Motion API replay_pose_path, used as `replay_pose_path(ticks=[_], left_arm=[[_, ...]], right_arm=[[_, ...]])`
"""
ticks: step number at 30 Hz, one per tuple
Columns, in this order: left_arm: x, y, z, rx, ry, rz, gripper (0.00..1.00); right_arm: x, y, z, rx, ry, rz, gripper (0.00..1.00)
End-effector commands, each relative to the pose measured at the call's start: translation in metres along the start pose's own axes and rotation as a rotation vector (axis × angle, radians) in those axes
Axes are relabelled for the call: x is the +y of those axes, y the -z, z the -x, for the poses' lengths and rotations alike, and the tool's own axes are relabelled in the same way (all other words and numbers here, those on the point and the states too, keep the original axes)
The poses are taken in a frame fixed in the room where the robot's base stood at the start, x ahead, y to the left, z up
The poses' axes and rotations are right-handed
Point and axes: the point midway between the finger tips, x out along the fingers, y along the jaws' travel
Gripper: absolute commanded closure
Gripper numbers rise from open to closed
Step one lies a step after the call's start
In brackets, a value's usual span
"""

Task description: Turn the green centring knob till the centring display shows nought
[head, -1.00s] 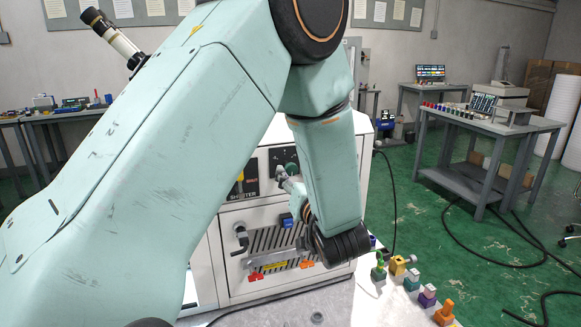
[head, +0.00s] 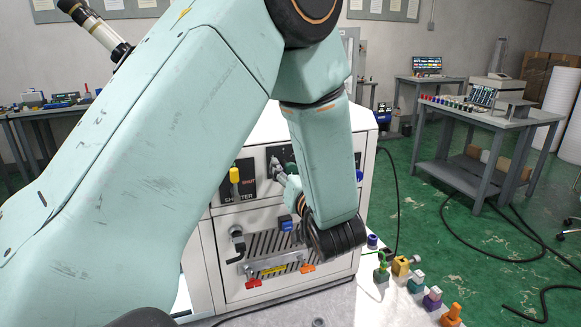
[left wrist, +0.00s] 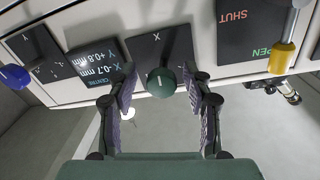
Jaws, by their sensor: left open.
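The dark green centring knob (left wrist: 160,82) sits on a black panel marked X in the left wrist view, which shows the panel upside down. The fingers of my left gripper (left wrist: 160,76) are open, one on each side of the knob, with gaps visible. The centring display (left wrist: 101,70) beside it reads X -0.7 mm and Y +0.8 mm. In the head view my left gripper (head: 279,168) is at the front of the white machine (head: 212,255), partly hidden by my arm; the knob cannot be made out there. My right gripper is not in view.
A yellow-handled shutter lever (head: 235,176) is beside the knob panel; it also shows in the left wrist view (left wrist: 283,57). A blue knob (left wrist: 15,77) is on the display's other side. Small coloured pieces (head: 401,266) stand at right.

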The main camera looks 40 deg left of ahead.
Motion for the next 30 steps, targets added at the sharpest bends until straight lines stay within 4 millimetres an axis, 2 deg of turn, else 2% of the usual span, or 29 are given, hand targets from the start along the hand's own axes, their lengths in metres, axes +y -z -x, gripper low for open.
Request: replay_pose_path(ticks=[11, 27, 30], left_arm=[[-0.0007, 0.0002, 0.0023, 0.000, 0.001, 0.000, 0.51], [-0.0010, -0.0001, 0.0008, -0.001, 0.002, 0.000, 0.96], [-0.0008, -0.0001, 0.0000, -0.001, 0.002, 0.001, 1.00]], right_arm=[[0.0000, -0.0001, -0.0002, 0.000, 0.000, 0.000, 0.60], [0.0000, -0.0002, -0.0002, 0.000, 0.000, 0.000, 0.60], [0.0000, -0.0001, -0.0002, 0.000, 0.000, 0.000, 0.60]])
